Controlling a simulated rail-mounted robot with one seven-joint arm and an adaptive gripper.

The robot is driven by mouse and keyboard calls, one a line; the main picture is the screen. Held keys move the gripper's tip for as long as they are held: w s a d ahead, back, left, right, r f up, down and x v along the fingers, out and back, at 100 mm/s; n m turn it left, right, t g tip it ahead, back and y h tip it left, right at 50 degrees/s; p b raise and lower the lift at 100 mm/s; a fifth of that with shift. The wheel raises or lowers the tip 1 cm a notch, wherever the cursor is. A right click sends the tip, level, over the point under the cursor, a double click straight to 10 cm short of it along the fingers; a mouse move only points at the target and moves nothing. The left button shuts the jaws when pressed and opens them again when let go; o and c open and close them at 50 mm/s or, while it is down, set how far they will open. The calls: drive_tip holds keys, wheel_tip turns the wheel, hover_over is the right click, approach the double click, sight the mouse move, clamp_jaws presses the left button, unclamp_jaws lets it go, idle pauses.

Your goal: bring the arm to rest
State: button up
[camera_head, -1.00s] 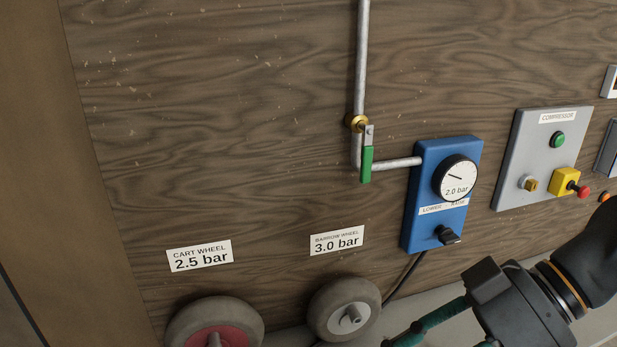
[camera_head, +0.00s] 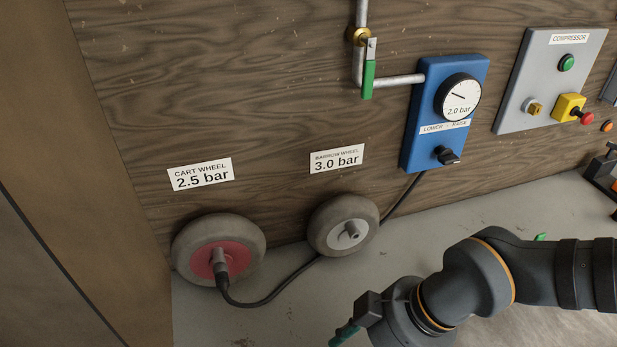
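My arm (camera_head: 470,285) reaches in from the right edge of the head view, low over the grey bench. My gripper (camera_head: 345,334) is at the bottom edge, mostly cut off by the frame. Only a dark green finger part shows, so its opening cannot be judged. It is apart from the wheels and the wall panels, in front of them and lower in the picture.
A red-hubbed wheel (camera_head: 221,249) has a black hose attached to its hub. A grey-hubbed wheel (camera_head: 343,225) stands right of it. A blue regulator box (camera_head: 425,115) reads 2.0 bar. A green-handled valve (camera_head: 368,80) and a compressor panel (camera_head: 540,80) are on the wall.

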drive_tip(key=shift+h, duration=0.7)
drive_tip(key=shift+w+d+f, duration=0.1)
drive_tip(key=shift+d+f, duration=0.05)
drive_tip(key=shift+f, duration=1.15)
drive_tip(key=shift+d+f, duration=0.15)
drive_tip(key=shift+f, duration=1.15)
